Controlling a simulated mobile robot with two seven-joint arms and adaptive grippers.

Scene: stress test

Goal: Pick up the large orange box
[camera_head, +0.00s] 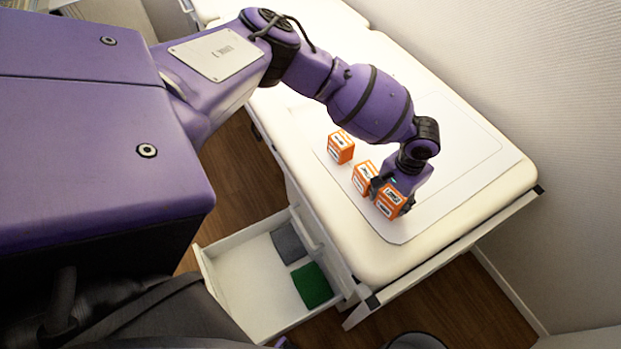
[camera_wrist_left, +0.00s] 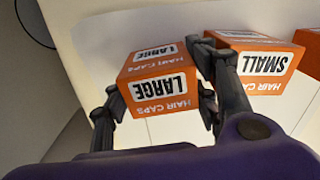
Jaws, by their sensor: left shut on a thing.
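The large orange box (camera_wrist_left: 158,85), labelled "HAIR CAPS LARGE", sits between the two fingers of my left gripper (camera_wrist_left: 160,95) in the left wrist view. It also shows in the head view (camera_head: 391,201) near the end of the padded bench. My left gripper (camera_head: 390,190) is shut on it. From these views I cannot tell whether the box touches the bench. A second orange box (camera_wrist_left: 245,62), labelled "SMALL", stands right beside the gripper's finger; it also shows in the head view (camera_head: 362,177). My right gripper is not in view.
A third orange box (camera_head: 341,147) stands farther along the white bench (camera_head: 500,185). An open white drawer (camera_head: 240,280) below the bench holds a green item (camera_head: 312,286) and a grey item (camera_head: 289,244). The bench surface right of my left arm is clear up to the wall.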

